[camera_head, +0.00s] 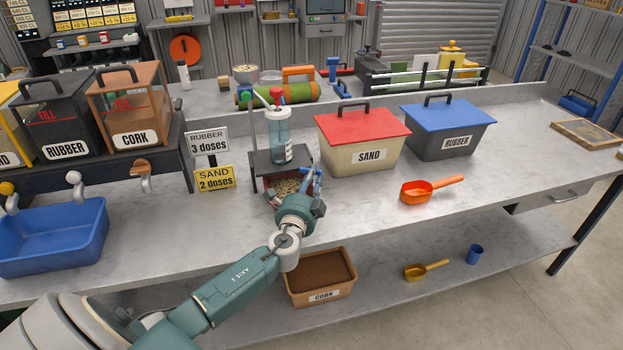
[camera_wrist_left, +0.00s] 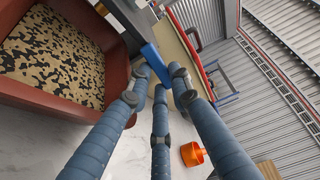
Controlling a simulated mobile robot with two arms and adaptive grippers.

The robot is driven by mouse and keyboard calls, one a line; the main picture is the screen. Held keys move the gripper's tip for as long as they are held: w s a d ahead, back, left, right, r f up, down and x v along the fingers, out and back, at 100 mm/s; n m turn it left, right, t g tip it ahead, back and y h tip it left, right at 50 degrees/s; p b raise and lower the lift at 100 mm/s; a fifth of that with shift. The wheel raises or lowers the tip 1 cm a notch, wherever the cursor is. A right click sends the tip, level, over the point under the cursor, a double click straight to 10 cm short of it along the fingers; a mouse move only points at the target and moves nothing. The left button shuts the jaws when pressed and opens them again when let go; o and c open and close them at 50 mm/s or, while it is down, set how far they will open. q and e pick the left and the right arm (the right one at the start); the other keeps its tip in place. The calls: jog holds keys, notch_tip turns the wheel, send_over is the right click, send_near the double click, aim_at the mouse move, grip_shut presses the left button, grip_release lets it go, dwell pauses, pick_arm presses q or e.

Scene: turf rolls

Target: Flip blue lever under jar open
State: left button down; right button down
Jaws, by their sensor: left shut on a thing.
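The clear blue-tinted jar (camera_head: 280,138) stands upright on a dark stand (camera_head: 266,162). A reddish-brown box (camera_wrist_left: 82,28) with tan and black granules sits beneath the jar; its contents also show low in the stand in the head view. The blue lever (camera_wrist_left: 156,64) shows in the left wrist view as a bar between my fingertips. My left gripper (camera_head: 314,180) is at the right front of the stand. Its three fingers (camera_wrist_left: 160,80) are closed on the blue lever. My gripper partly hides the lever in the head view. My right gripper is not in view.
A red-lidded SAND bin (camera_head: 362,151) stands close right of the stand, then a blue-lidded RUBBER bin (camera_head: 447,143). An orange scoop (camera_head: 418,192) lies in front of them. Dose signs (camera_head: 209,142) stand left. A blue tub (camera_head: 60,240) is at far left. The bench front is mostly clear.

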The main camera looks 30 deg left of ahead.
pick_arm(q)
jog(key=c, duration=1.5)
grip_release()
jog(key=shift+c, duration=0.2)
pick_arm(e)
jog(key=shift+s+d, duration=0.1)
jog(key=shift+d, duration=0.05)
pick_arm(q)
jog(key=shift+s, duration=0.1)
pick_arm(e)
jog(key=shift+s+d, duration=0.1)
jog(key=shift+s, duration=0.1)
pick_arm(q)
jog(key=v, duration=1.1)
jog(key=shift+s+d, duration=0.15)
jog(key=shift+s, duration=0.25)
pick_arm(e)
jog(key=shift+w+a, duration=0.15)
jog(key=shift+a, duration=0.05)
